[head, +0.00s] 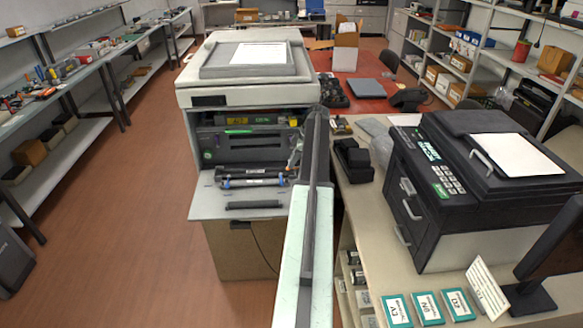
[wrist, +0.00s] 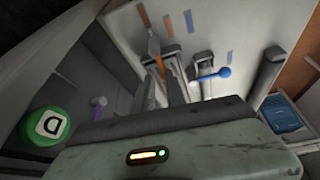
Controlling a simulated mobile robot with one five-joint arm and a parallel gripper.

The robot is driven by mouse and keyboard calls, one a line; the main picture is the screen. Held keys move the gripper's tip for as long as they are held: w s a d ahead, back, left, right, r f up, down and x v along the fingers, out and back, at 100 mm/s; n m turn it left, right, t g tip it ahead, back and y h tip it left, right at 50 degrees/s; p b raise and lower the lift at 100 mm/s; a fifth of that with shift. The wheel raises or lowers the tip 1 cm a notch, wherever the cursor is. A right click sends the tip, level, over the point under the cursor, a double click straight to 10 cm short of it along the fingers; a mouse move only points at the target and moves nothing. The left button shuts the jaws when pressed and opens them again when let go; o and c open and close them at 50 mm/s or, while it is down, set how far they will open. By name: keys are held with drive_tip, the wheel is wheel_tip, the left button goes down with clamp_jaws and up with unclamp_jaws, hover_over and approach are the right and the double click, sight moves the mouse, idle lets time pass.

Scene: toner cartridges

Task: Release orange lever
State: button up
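The open-fronted copier (head: 252,68) stands left of centre in the head view. In the wrist view an orange lever (wrist: 161,68) shows near the middle, inside the pale machine. The grey fingers of my gripper (wrist: 164,80) reach toward it, and the lever's lower part shows close to them. I cannot tell whether they touch it or are closed on it. A lever with a blue knob (wrist: 223,72) is to its right, and a purple piece (wrist: 99,101) is lower left. In the head view my arm hides most of the gripper.
A round green button marked D (wrist: 47,126) is at the wrist view's left. The copier's front flap (head: 212,204) is folded down, with a dark bar on it. A black printer (head: 490,185) stands on the right bench. The floor at left (head: 120,220) is clear.

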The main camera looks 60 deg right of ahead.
drive_tip(key=shift+w+a+f, duration=0.1)
drive_tip(key=shift+a+f, duration=0.15)
drive_tip(key=shift+f, duration=0.05)
clamp_jaws()
idle(1.1)
drive_tip(key=shift+a, duration=0.1)
